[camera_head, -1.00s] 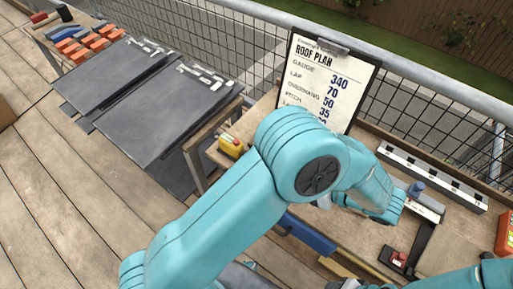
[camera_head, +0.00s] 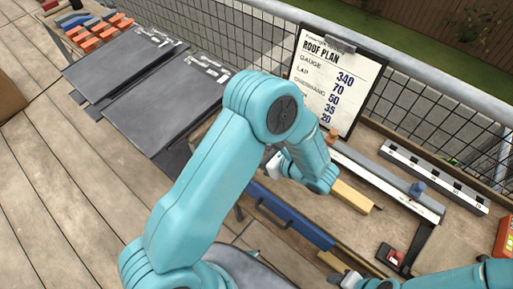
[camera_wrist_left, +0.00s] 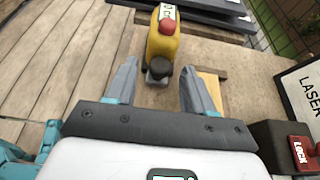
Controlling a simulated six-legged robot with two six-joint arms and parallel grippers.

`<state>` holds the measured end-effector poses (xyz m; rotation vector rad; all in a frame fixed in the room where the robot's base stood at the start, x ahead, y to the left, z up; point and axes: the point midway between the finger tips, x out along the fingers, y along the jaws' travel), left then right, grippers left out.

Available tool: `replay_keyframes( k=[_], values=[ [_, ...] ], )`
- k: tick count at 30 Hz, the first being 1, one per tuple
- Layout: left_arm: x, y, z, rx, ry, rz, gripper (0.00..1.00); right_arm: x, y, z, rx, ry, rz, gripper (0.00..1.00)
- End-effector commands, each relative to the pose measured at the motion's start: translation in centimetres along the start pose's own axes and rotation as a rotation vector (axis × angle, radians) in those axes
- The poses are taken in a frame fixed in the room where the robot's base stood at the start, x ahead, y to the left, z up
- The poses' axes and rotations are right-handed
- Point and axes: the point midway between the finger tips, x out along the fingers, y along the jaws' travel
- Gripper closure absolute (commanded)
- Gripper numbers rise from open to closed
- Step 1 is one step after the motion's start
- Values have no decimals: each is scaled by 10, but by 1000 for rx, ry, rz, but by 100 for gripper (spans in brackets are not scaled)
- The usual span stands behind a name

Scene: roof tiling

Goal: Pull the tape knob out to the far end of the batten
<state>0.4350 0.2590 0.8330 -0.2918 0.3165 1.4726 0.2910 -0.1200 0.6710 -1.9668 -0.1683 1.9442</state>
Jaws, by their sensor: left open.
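The yellow tape measure (camera_wrist_left: 162,40) has a red button on top and a dark round knob (camera_wrist_left: 159,66) at its near end. It shows in the left wrist view; my left arm hides it in the head view. My left gripper (camera_wrist_left: 158,78) is open, with one finger on each side of the knob and visible gaps between. In the head view the left gripper (camera_head: 273,166) is partly hidden by my wrist. A pale yellow wooden batten (camera_head: 352,196) lies on the bench; a piece also shows in the wrist view (camera_wrist_left: 211,89). My right gripper (camera_head: 346,280) is at the bottom edge, its jaws unclear.
The roof plan clipboard (camera_head: 335,82) stands at the bench's back. A white straightedge (camera_head: 375,178) with a blue knob (camera_head: 417,189) and a slotted rail (camera_head: 435,176) lie to the right. A red-and-black lock block (camera_head: 391,255) sits in front. Dark slates (camera_head: 165,95) lie left.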

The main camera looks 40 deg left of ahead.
Motion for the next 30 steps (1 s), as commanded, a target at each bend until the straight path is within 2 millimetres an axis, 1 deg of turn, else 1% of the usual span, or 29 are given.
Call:
replay_keyframes(
  k=[3, 11, 12, 14, 15, 16, 25, 30],
  values=[
    [6, -1, 0, 0, 0, 0, 47, -1, 0, 0, 0, 0, 0, 57],
    [7, -2, 0, 0, 0, -1, 47, -1, 0, 0, 0, 0, 0, 57],
    [7, -2, 0, 0, 0, -1, 60, -1, 0, 0, 0, 0, 0, 57],
    [7, -2, 0, 0, 0, -1, 80, -1, 0, 0, 0, 0, 0, 57],
    [7, -2, 0, 0, 0, -1, 93, -1, 0, 0, 0, 0, 0, 57],
    [7, -1, 0, 0, 0, -1, 100, -1, 0, 0, 0, 0, 0, 57],
    [5, -1, -1, 0, 0, -1, 100, 0, 0, 0, 0, 0, 0, 57],
    [0, -2, -4, 1, 1, -1, 100, 3, 1, 0, 0, 0, 0, 57]
  ],
)
